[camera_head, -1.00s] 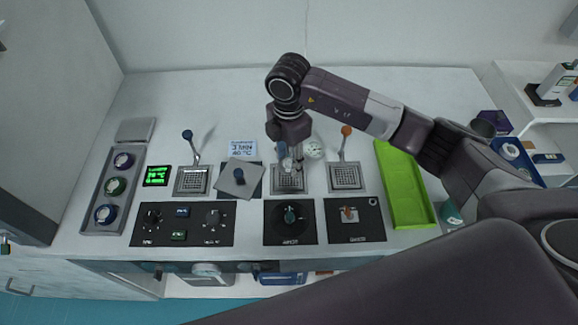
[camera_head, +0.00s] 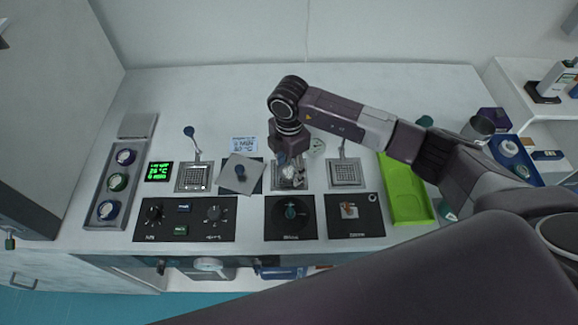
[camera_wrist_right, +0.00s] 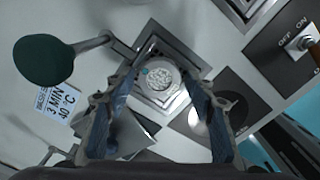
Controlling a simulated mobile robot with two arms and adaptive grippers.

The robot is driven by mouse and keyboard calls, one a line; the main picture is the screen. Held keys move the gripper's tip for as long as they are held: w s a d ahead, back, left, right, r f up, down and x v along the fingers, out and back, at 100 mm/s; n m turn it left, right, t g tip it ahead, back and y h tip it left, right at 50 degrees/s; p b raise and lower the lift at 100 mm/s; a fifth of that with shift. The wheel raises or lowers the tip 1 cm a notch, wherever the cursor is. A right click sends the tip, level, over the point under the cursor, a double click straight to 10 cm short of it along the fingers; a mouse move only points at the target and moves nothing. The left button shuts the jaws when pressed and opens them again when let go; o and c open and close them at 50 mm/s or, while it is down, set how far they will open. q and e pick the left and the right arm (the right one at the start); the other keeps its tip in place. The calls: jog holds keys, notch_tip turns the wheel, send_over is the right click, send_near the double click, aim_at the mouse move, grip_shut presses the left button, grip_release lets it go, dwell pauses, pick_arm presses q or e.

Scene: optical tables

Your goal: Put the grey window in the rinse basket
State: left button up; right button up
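My right gripper (camera_head: 290,172) is low over the middle basket (camera_head: 278,187). In the right wrist view its two fingers (camera_wrist_right: 158,115) are wide apart with nothing between the tips. A pale grey round window (camera_wrist_right: 160,76) lies in the square metal basket beyond the fingertips. In the head view the fingers mostly hide it. A left basket (camera_head: 193,178) and a right basket (camera_head: 346,173) look empty. I cannot tell from any label which one is the rinse basket. My left gripper is out of view.
A lid plate with a blue knob (camera_head: 240,174) lies left of the middle basket, close under one finger. A dark green lever handle (camera_wrist_right: 45,60) stands nearby. A tray with several ringed discs (camera_head: 103,212) is at left. A green tray (camera_head: 407,208) is at right.

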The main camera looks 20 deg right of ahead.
aim_at(289, 171)
jog(key=shift+r, duration=0.15)
notch_tip(289, 171, up, 12)
jog(key=b, duration=0.3)
jog(key=shift+b, duration=0.35)
dwell(0.4)
